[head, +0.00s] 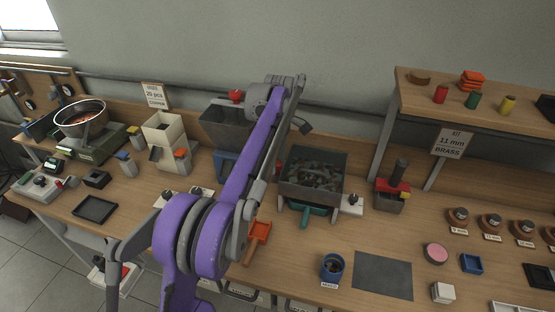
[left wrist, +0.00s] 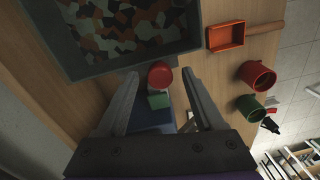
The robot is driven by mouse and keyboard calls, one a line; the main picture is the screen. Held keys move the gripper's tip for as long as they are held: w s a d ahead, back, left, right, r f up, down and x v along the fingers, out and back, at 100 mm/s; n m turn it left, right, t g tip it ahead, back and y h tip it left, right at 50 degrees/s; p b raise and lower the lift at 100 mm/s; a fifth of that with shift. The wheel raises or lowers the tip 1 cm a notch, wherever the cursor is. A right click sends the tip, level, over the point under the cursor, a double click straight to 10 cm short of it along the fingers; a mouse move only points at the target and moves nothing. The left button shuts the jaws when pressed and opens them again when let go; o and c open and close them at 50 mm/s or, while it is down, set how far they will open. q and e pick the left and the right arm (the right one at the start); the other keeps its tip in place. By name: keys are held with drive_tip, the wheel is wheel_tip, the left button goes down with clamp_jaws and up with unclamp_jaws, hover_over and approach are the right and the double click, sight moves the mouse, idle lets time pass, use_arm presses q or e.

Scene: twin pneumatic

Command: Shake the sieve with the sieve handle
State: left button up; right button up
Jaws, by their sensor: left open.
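The sieve (head: 313,190) is a dark grey open box full of mixed brown, green and orange pieces, on a stand at the middle of the bench. It also fills the top of the left wrist view (left wrist: 135,62). A round red knob (left wrist: 160,76), which looks like the sieve handle, sits at the box's near side above a small green block (left wrist: 158,101). A bit of red shows left of the box in the head view (head: 278,166). My left gripper (left wrist: 160,74) is open, its fingers either side of the knob; contact cannot be told. My purple arm mostly hides it in the head view.
A teal tray (head: 306,212) juts out below the sieve. An orange scoop (head: 259,233) lies in front. A grey hopper (head: 222,130) stands left. Red (left wrist: 257,75) and green (left wrist: 250,108) cups stand near the bench edge. A grey mat (head: 382,275) lies right.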

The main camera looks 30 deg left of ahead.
use_arm(q)
clamp_jaws()
idle(1.3)
